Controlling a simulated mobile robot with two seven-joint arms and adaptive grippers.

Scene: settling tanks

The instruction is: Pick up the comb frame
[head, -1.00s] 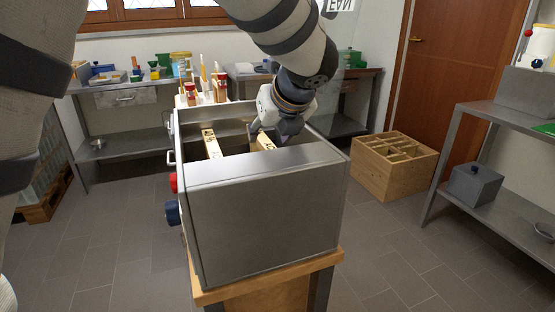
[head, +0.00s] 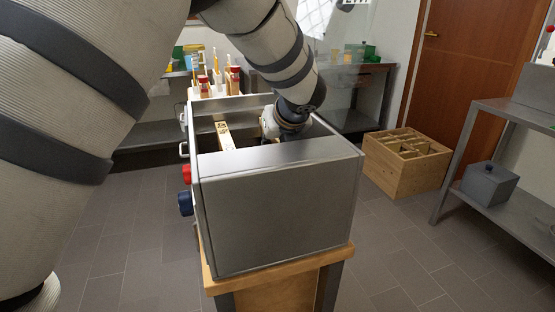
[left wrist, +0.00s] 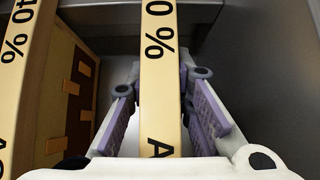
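A comb frame (left wrist: 160,50) runs up the middle of the left wrist view, its pale top bar printed with black marks. My left gripper (left wrist: 162,85) has one purple-padded finger on each side of this bar. The fingers are spread, with a narrow gap at the left; contact at the right is unclear. A second comb frame (left wrist: 22,50) hangs at the left; its bar also shows in the head view (head: 225,136). Both are in the steel tank (head: 280,205). In the head view the tank's front wall hides my left fingers. My right gripper is not in view.
A divided wooden crate (head: 405,165) sits on the floor to the right. A steel shelf (head: 500,200) stands farther right. Floor between is clear.

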